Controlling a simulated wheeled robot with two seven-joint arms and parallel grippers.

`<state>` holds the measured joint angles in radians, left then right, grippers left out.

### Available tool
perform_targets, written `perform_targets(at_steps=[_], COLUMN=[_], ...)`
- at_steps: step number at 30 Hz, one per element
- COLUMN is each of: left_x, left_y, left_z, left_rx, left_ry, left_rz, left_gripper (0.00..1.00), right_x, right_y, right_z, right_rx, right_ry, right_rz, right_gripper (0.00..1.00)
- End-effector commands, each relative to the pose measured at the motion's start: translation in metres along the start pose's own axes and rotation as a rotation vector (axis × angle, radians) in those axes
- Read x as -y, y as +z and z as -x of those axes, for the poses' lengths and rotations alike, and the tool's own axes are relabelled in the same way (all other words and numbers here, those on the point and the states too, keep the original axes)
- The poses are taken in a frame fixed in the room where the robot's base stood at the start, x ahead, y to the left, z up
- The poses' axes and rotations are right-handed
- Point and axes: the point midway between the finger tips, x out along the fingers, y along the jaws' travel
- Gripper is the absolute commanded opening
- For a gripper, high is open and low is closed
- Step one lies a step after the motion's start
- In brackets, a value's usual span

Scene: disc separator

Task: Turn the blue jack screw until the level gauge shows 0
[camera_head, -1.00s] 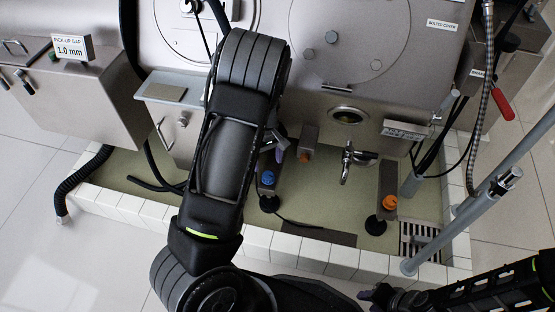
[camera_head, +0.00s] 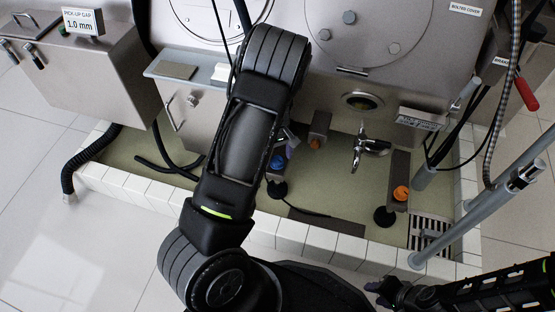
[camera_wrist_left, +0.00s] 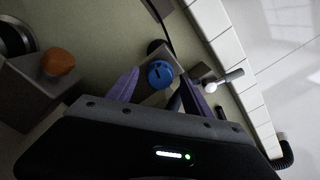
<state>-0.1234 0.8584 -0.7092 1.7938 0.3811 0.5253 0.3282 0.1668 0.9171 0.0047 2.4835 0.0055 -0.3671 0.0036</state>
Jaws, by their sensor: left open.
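The blue jack screw (camera_head: 278,160) stands upright on a bracket in the tiled basin, partly hidden behind my left arm in the head view. In the left wrist view its slotted blue head (camera_wrist_left: 160,73) shows beyond and between the purple fingers of my left gripper (camera_wrist_left: 160,92). That gripper is open, and no contact with the screw shows. In the head view my left gripper (camera_head: 290,147) is mostly hidden by its arm. My right gripper (camera_head: 382,290) is low at the bottom right, its jaws unclear. I cannot make out a level gauge reading.
An orange screw (camera_head: 401,193) stands on a bracket to the right, near a floor grate (camera_head: 430,232). A metal tap (camera_head: 370,147) juts over the basin. A grey pipe (camera_head: 480,215) crosses at right. The white tiled curb (camera_head: 290,233) bounds the basin in front.

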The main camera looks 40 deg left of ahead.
Motion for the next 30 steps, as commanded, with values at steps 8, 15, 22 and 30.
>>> perform_targets(at_steps=[8, 15, 22, 30], left_x=[-0.0003, -0.0003, -0.0003, -0.0005], left_y=[0.0002, 0.0001, 0.0001, 0.0001], left_z=[-0.0116, -0.0113, -0.0112, -0.0111], left_rx=[0.000, 0.000, 0.000, 0.000], left_ry=[0.001, 0.001, 0.001, 0.001], left_rz=[0.000, 0.000, 0.000, 0.000], left_gripper=[0.59, 0.51, 0.32, 0.10], right_x=[-0.0012, -0.0011, -0.0011, -0.0011], right_y=[-0.0008, -0.0007, -0.0006, -0.0006], right_z=[-0.0048, -0.0048, -0.0048, -0.0048], right_rx=[-0.003, -0.003, -0.003, -0.003], right_ry=[0.000, 0.000, 0.000, 0.000], right_rz=[0.000, 0.000, 0.000, 0.000], right_gripper=[0.36, 0.36, 0.36, 0.36])
